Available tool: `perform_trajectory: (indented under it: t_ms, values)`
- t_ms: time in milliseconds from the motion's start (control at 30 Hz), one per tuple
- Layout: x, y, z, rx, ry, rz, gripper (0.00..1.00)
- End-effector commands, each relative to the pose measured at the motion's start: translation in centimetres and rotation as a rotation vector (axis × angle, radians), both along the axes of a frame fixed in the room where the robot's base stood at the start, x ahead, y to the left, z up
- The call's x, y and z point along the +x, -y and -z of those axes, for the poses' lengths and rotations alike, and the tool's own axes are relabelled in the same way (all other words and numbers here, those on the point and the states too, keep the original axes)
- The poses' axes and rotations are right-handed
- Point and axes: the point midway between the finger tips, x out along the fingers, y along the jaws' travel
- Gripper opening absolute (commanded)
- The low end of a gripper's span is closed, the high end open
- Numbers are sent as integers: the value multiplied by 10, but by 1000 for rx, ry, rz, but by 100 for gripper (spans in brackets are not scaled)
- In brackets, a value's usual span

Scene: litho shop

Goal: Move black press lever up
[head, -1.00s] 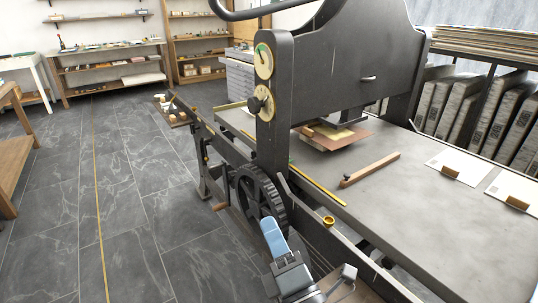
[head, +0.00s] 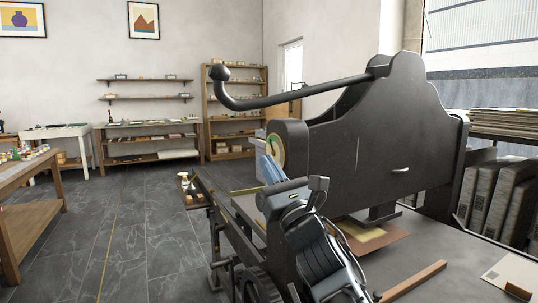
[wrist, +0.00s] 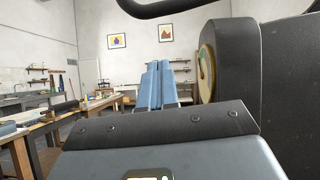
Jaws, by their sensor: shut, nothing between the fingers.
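The black press lever (head: 310,98) is a long bar joined to the top of the black press (head: 380,150). It slopes slightly down to the left, and its end curls up to a round knob (head: 219,72). Part of the bar also crosses the top of the wrist view (wrist: 165,7). My gripper (head: 266,158) has blue fingers, shut and empty. It is below the lever and apart from it, beside the press's rounded side post. In the wrist view the fingers (wrist: 159,72) are together, left of the post's round dial (wrist: 206,72).
The press bed (head: 440,260) spreads to the right with a wooden bar (head: 413,281) on it. A wooden table (head: 40,205) stands at the left. Shelves line the back wall. The floor (head: 150,240) between is clear.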

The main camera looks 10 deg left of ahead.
Motion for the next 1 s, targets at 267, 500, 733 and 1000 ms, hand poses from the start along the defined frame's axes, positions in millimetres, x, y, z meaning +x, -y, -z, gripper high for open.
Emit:
perform_trajectory:
  t_ms: [267, 500, 733, 1000]
  values:
    - [35, -28, -32, 2, 0, -3, 0]
    - [58, -45, -62, 3, 1, -1, 0]
    - [60, -49, -83, 3, -1, -1, 0]
    - [60, -50, -86, 3, -2, -1, 0]
